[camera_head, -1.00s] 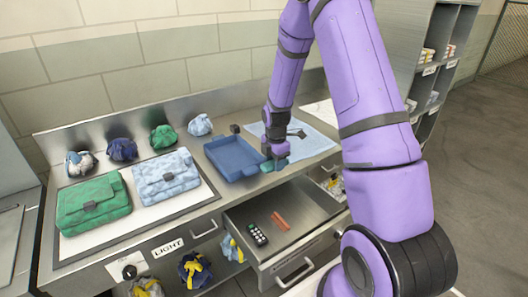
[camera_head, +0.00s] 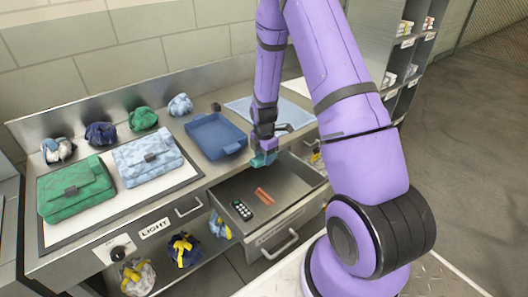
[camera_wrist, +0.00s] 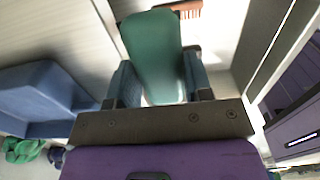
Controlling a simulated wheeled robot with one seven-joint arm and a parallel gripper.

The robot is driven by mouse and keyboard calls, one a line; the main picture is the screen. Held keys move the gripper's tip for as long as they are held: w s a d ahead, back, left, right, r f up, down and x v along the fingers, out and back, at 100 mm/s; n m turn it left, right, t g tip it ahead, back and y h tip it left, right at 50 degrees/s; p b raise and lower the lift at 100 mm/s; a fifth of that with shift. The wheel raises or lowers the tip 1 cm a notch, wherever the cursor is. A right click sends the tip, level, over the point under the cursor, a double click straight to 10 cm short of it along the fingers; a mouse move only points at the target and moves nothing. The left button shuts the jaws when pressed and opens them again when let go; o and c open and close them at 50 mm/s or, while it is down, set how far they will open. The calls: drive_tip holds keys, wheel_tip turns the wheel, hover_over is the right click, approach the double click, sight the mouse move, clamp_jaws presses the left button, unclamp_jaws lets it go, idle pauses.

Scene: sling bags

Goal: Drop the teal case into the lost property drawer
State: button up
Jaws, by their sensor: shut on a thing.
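The teal case (camera_wrist: 153,50) is between the fingers of my gripper (camera_wrist: 157,85) in the wrist view, and the gripper is shut on it. In the head view the teal case (camera_head: 262,159) shows small below my gripper (camera_head: 263,152), over the back left part of the open lost property drawer (camera_head: 290,182). The comb also shows beyond the case in the wrist view (camera_wrist: 186,8). The case appears held above the drawer floor.
A blue tray (camera_head: 216,136) stands on the counter left of my gripper. A green bag (camera_head: 75,188) and a light blue bag (camera_head: 147,156) lie on a white panel further left. The drawer's right side has bare floor.

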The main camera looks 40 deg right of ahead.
drive_tip(key=o, duration=1)
wheel_tip(320, 180, up, 11)
drive_tip(key=shift+f, duration=0.1)
idle(0.5)
